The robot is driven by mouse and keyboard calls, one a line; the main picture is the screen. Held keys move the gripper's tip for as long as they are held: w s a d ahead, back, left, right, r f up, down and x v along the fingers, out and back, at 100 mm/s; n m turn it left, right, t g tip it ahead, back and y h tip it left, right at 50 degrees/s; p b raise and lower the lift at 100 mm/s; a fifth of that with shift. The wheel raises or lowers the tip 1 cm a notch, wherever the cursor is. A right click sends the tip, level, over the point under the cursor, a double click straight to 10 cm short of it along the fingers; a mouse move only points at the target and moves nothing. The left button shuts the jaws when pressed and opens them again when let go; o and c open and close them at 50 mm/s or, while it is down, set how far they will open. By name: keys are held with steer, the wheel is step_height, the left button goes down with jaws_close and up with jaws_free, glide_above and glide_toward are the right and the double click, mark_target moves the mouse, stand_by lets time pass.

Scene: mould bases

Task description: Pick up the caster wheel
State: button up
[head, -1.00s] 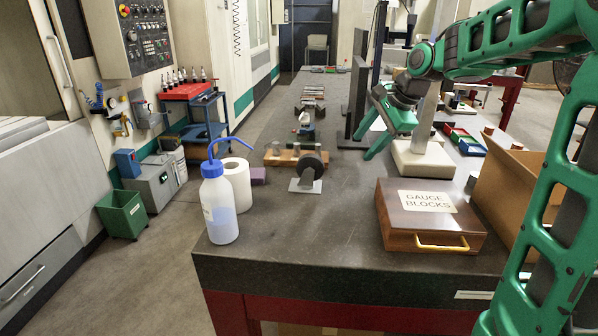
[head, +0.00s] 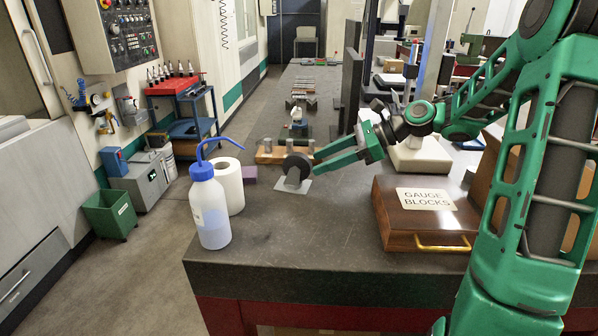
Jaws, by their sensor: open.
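The caster wheel (head: 296,168) is a dark round wheel standing on a pale metal plate (head: 291,186) on the grey table, seen in the head view. My green gripper (head: 318,164) reaches in from the right, low over the table. Its two fingers point left, with their tips close to the right side of the wheel. The fingers are apart and hold nothing. I cannot tell whether a fingertip touches the wheel.
A blue-capped wash bottle (head: 209,208) and a white paper roll (head: 230,186) stand left of the wheel. A wooden gauge block box (head: 395,222) lies at the right front. A wooden block with cylinders (head: 270,156) sits behind. The table (head: 300,235) in front is clear.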

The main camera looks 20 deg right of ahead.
mark_target(289, 170)
steer(key=shift+s+a+r+m+y, duration=0.1)
steer(key=shift+s+r+m+y, duration=0.2)
steer(key=shift+r+y, duration=0.5)
steer(key=shift+a+r+t, duration=0.1)
steer(key=shift+a+t, duration=0.05)
steer(key=shift+t, duration=0.15)
steer(key=x, duration=0.5)
steer(key=shift+w+a, duration=0.1)
steer(key=shift+w, duration=0.05)
steer(key=shift+w+a+f, duration=0.3)
steer(key=shift+a+f, duration=0.25)
steer(key=shift+a, duration=0.1)
steer(key=shift+w+a+f, duration=0.25)
steer(key=shift+a+f, duration=0.3)
steer(key=shift+a, duration=0.1)
steer(key=shift+w+a+f, duration=0.3)
steer(key=shift+a+f, duration=0.3)
steer(key=shift+a, duration=0.05)
jaws_close()
